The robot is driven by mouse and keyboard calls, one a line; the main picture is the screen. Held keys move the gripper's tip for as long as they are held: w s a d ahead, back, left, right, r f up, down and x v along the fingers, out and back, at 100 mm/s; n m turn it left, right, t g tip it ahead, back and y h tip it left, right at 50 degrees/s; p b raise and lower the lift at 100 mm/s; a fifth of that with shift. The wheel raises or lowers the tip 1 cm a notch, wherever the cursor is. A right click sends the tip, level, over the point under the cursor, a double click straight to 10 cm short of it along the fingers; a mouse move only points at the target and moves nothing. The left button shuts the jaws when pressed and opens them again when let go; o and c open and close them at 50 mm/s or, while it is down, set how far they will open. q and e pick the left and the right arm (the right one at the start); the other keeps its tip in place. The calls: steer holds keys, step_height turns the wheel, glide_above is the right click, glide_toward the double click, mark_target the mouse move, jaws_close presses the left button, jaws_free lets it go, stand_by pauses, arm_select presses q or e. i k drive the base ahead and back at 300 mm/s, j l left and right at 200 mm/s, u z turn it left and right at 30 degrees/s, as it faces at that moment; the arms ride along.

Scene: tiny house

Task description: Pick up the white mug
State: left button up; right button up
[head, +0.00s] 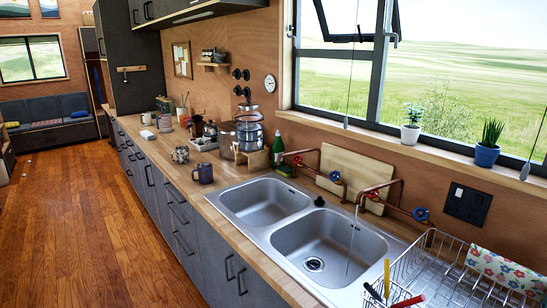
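A small white object (146,118) stands far down the wooden counter; it is too small for me to tell whether it is the white mug. A dark blue-purple mug (205,173) stands on the counter just left of the sink. A patterned greyish mug or jar (180,154) stands a little farther back. Neither of my grippers is in the head view, so I cannot see their state.
A double steel sink (262,203) with copper taps fills the near counter, with water apparently running. A wire dish rack (440,285) is at the lower right. Jars and pots (249,133) crowd the back of the counter (190,185). The wooden floor (90,230) at left is clear.

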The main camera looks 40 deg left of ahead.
mark_target(182, 153)
steer(key=u, duration=1.75)
steer(key=z, duration=1.4)
steer(key=u, duration=1.4)
steer(key=i+j+u, duration=0.2)
steer(key=i, duration=0.2)
